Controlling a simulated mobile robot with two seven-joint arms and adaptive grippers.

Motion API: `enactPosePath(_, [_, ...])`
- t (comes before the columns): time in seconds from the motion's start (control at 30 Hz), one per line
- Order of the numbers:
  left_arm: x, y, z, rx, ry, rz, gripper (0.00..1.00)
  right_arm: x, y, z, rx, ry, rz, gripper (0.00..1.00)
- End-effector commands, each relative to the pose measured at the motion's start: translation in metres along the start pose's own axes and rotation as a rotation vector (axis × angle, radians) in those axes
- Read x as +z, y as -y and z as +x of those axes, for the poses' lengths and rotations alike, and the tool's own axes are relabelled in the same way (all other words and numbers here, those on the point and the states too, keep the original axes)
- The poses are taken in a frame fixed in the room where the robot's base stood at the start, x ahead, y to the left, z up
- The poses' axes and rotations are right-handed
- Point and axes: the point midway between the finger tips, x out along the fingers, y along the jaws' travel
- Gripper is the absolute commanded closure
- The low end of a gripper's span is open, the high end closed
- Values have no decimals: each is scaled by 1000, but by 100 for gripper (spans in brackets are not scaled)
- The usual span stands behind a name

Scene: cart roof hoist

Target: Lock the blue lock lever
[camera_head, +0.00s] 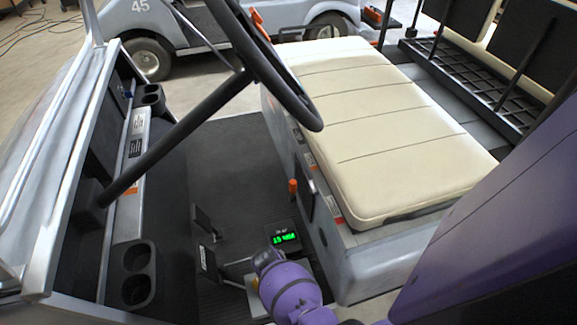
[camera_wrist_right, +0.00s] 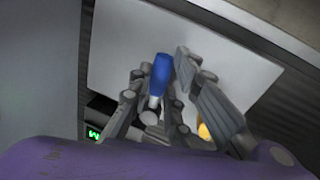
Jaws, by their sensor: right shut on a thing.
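The blue lock lever (camera_wrist_right: 161,70) shows in the right wrist view, with a pale lower shaft, in front of a light plate (camera_wrist_right: 115,50). My right gripper (camera_wrist_right: 162,72) has its fingers on either side of the lever and is shut on it. In the head view my purple right arm (camera_head: 290,290) reaches down to the cart floor and hides the lever and the gripper. The lever's base is hidden behind the gripper. My left gripper is in neither view.
A black box with a green display (camera_head: 285,238) stands on the floor beside my arm. Pedals (camera_head: 205,222) lie left of it. The steering wheel (camera_head: 265,65) hangs above, and the cream seat (camera_head: 375,125) is to the right. An orange knob (camera_wrist_right: 204,131) is near the gripper.

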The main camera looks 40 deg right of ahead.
Motion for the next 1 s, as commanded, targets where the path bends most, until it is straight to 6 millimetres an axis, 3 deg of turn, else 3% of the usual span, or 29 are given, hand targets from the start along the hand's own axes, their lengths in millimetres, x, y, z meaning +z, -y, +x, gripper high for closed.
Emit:
enactPosePath(0.3, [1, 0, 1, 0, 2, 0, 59, -2, 3, -1, 8, 23, 131, 100])
enactPosePath(0.87, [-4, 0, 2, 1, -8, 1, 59, -2, 4, -1, 7, 29, 161, 100])
enactPosePath(0.9, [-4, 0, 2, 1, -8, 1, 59, -2, 4, -1, 7, 29, 161, 78])
enactPosePath(1.0, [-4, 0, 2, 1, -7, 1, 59, -2, 5, -1, 6, 29, 159, 65])
